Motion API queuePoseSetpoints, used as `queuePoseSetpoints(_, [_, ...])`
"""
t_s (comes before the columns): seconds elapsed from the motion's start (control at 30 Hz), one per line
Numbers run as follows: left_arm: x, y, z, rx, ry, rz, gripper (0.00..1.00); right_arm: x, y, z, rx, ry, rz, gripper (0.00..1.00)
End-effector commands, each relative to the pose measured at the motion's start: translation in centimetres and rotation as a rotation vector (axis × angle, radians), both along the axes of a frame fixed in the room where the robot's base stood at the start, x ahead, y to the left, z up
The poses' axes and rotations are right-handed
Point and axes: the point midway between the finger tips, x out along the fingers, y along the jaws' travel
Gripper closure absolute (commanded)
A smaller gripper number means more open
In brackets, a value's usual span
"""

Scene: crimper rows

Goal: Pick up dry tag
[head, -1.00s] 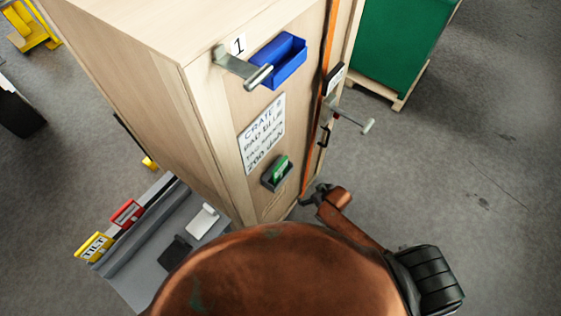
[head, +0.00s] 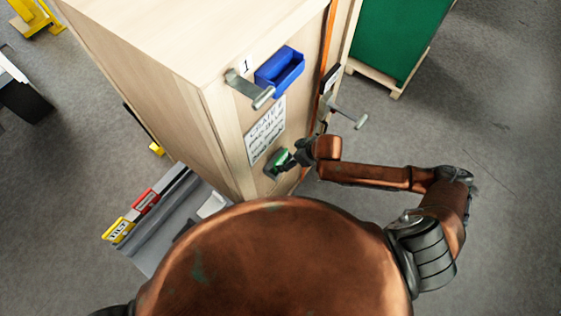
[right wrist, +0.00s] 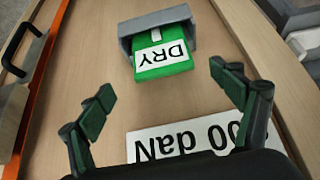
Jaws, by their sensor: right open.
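The dry tag (right wrist: 163,56) is green with a white label reading DRY, upside down in the right wrist view. It sits in a small grey holder (right wrist: 134,30) on the wooden crate's face. In the head view the tag (head: 279,160) shows small, partly covered by my right gripper. My right gripper (right wrist: 168,92) is open, its two fingers spread to either side of and short of the tag, with nothing between them. In the head view my right gripper (head: 290,158) is close beside the holder. My left gripper is not in view.
The tall wooden crate (head: 150,75) carries a blue bin (head: 280,70), metal handles and a white printed sign (head: 265,130). A grey tray with a red tag (head: 145,201) and a yellow tag (head: 118,231) stands at lower left. A green crate (head: 402,40) stands behind.

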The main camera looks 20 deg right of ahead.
Motion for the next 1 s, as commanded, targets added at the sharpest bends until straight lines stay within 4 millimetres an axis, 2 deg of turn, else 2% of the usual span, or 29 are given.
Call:
queuePoseSetpoints(0.5, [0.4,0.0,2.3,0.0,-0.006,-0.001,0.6,2.5,2.5,-4.8,0.001,-0.002,0.0,0.15])
queuePoseSetpoints(0.83, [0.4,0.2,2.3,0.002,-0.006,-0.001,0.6,2.7,2.6,-5.4,0.001,-0.002,0.001,0.15])
queuePoseSetpoints(1.0, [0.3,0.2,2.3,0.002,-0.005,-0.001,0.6,2.7,2.6,-5.4,0.001,-0.002,0.001,0.27])
